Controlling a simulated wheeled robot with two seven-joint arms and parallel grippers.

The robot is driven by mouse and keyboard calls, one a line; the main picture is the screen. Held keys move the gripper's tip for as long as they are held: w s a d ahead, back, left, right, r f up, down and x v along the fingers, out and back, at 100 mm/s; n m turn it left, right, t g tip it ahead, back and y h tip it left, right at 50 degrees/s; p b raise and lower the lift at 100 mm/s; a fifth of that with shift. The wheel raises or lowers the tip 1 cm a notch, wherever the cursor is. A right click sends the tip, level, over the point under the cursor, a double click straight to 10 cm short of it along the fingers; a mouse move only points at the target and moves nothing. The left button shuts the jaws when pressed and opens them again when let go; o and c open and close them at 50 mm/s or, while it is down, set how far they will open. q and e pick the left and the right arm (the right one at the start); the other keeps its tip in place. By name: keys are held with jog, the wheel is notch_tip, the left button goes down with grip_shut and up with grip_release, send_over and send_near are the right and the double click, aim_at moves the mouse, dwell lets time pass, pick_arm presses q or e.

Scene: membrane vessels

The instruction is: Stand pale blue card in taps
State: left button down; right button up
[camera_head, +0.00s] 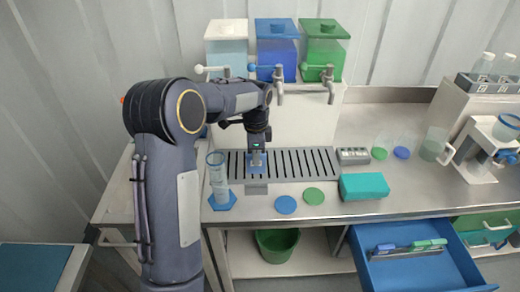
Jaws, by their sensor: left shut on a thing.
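My left gripper (257,160) points down over the slotted grey drip tray (310,163) below the taps. It is shut on a small blue card (250,168), seen partly behind and beside the fingers. The exact tilt of the card and whether it touches the tray are too small to tell. Three dispensers stand on a white stand behind: pale blue with a white tap (213,70), blue with a blue-handled tap (279,87), and green with a green-handled tap (329,86). My right gripper is out of view.
Stacked clear cups (217,172) stand on a blue hexagonal mat (222,203) left of the tray. A blue disc (286,205), green disc (314,196) and teal box (364,186) lie in front. A blue drawer (415,272) stands open at lower right.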

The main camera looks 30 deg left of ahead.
aim_at(256, 173)
pick_arm(q)
jog(key=shift+s+f, duration=0.15)
jog(key=shift+s, duration=0.1)
jog(key=shift+f, duration=0.15)
jog(key=shift+w+f+b, duration=0.15)
jog(key=shift+f+b, duration=0.45)
jog(key=shift+b, duration=0.05)
jog(key=shift+f+b, duration=2.45)
jog(key=shift+f, duration=0.5)
jog(key=shift+f+b, duration=0.3)
jog(key=shift+f, duration=0.3)
jog(key=shift+f, duration=0.2)
jog(key=c, duration=1.3)
grip_release()
jog(key=shift+o, duration=0.2)
